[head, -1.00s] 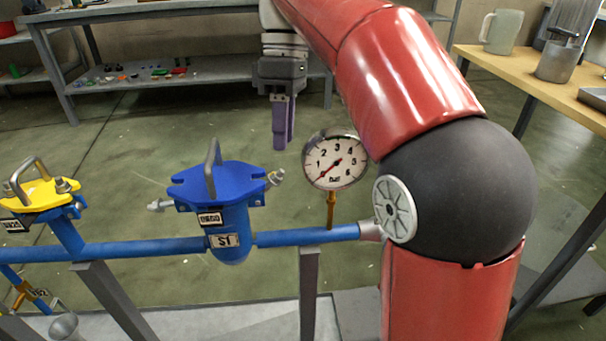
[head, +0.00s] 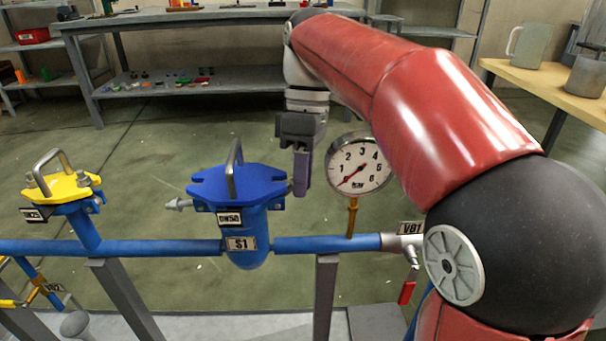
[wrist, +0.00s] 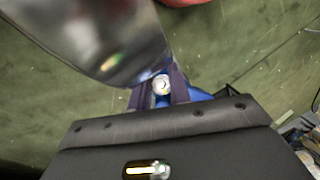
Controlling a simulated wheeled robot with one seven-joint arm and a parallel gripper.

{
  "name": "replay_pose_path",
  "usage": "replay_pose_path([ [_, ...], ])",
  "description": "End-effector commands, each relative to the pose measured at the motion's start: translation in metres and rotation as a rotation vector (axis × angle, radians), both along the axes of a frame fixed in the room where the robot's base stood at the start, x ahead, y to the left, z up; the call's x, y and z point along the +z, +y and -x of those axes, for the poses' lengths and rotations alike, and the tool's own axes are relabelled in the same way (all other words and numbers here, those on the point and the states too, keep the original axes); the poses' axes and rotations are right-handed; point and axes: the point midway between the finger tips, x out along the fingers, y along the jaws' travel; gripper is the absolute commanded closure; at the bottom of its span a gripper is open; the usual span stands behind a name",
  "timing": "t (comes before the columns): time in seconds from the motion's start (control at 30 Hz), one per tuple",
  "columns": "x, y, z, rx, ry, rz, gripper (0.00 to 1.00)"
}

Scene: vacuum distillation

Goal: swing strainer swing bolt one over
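The blue strainer S1 (head: 243,222) stands in the blue pipe, with a blue lid and a grey handle (head: 234,172) on top. Its left swing bolt (head: 177,204) sticks outward to the left. My gripper (head: 302,188) points down at the strainer's right side and covers the right swing bolt in the head view. In the wrist view, a pale round bolt end (wrist: 161,84) sits in the gap between my purple fingers (wrist: 161,93). The fingers are apart; whether they touch the bolt is hard to tell.
A pressure gauge (head: 359,164) stands just right of my gripper on the same pipe. A yellow-lidded strainer (head: 62,188) is at the left. Valve V01 (head: 411,240) with a red handle is at the right. Open floor lies behind the pipe.

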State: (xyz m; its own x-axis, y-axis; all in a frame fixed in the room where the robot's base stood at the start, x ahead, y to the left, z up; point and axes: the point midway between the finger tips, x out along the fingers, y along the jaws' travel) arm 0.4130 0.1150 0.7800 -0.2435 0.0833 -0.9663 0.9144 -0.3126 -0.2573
Motion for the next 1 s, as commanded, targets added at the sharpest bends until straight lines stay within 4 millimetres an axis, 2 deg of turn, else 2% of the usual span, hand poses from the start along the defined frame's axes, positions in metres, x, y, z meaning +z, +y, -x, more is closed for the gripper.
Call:
replay_pose_path([
  [0.07, 0.0000, 0.0000, 0.0001, 0.000, 0.001, 0.000, 1.00],
  [0.37, 0.0080, 0.0050, 0.0001, 0.001, 0.009, 0.093, 1.00],
  [0.73, 0.0050, 0.0062, -0.0001, 0.000, 0.004, 0.127, 1.00],
  [0.77, 0.0050, 0.0062, -0.0001, 0.000, 0.004, 0.127, 0.80],
  [0.8, 0.0050, 0.0062, -0.0001, 0.000, 0.004, 0.126, 0.74],
  [0.83, 0.0050, 0.0062, -0.0001, 0.000, 0.004, 0.126, 0.71],
  [1.0, 0.0050, 0.0062, -0.0002, 0.000, 0.005, 0.126, 0.71],
])
